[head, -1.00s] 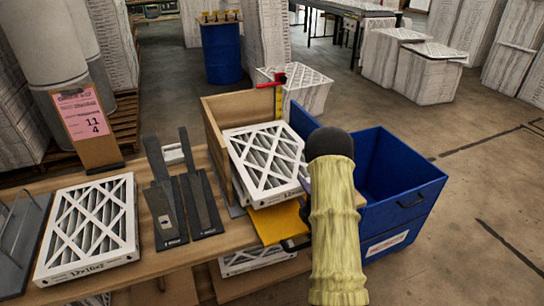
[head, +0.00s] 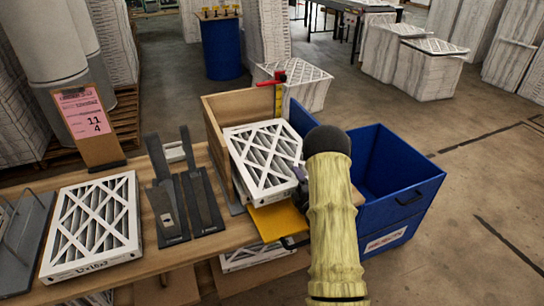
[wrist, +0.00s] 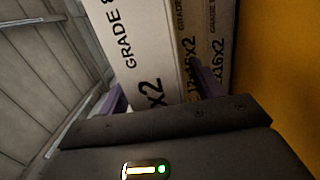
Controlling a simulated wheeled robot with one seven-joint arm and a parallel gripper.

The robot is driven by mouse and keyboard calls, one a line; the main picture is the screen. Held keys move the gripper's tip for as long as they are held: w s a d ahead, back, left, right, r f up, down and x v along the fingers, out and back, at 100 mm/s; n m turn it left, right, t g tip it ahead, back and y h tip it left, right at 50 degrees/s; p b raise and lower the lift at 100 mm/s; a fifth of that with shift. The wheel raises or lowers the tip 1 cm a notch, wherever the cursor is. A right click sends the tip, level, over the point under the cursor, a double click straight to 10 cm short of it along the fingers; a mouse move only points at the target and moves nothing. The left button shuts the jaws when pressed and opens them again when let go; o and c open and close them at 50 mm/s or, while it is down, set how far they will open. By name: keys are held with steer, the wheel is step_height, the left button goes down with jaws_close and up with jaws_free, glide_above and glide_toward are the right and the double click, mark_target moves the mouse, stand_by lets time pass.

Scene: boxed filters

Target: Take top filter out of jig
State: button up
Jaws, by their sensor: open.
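The top filter (head: 266,160), white-framed with a lattice face, lies on top in the wooden jig (head: 243,104), slightly tilted. My gripper (head: 301,180) is at the filter's near right corner, mostly hidden behind my yellow-sleeved arm. In the wrist view my open gripper (wrist: 162,92) has its purple fingers apart. The white printed edge of a filter (wrist: 140,45) lies between them, and darker printed edges show beside it near the right finger. I cannot tell whether the fingers touch the filter.
A yellow plate (head: 278,222) sits at the jig's front. A blue bin (head: 402,215) stands right of the jig. Another filter (head: 92,228) lies on the bench at left. Dark metal holders (head: 203,200) and a pink card on a stand (head: 84,112) are also there.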

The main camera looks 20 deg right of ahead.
steer(key=shift+c, duration=0.3)
steer(key=c, duration=1.1)
steer(key=shift+r, duration=0.15)
step_height(320, 180, up, 10)
steer(key=shift+f+b, duration=0.1)
steer(key=shift+b, duration=0.65)
